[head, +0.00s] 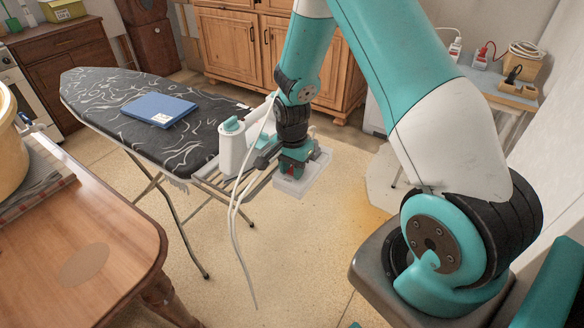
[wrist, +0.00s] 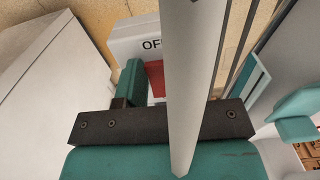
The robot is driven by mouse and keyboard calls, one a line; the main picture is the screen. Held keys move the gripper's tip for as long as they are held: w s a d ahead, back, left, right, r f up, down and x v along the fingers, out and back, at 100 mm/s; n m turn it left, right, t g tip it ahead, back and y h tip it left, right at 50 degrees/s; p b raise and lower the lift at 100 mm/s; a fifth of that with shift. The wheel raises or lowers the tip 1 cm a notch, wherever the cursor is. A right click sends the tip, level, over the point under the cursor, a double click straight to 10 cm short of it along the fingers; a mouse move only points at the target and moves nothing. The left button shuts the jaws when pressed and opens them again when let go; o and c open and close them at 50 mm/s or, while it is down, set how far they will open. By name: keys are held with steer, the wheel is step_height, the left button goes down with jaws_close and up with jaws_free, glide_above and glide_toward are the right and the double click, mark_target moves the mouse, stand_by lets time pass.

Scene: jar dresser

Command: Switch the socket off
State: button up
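The socket is a pale box (head: 303,180) at the near end of the ironing board in the head view. In the wrist view its white face (wrist: 128,47) shows the letters "OF", the rest covered, with a red switch (wrist: 155,78) below. My gripper (head: 291,165) points down over the box. One teal finger (wrist: 132,82) shows beside the red switch; whether it touches is unclear. A gap shows to the right of this finger. A grey strip across the wrist view hides the other finger and part of the switch.
A blue folder (head: 158,109) lies on the ironing board (head: 90,88). A wooden table (head: 115,220) is at left.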

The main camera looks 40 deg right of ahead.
steer(key=shift+d+r+y+p, duration=0.25)
steer(key=shift+y+p, duration=0.3)
steer(key=shift+y, duration=0.05)
steer(key=shift+w+d+g+y+p, duration=0.15)
steer(key=shift+g+y+p, duration=0.4)
steer(key=shift+y, duration=0.45)
steer(key=o, duration=0.9)
steer(key=b+v, duration=0.1)
steer(key=v, duration=1.6)
steer(key=shift+w+r, duration=0.1)
steer(key=shift+r, duration=0.1)
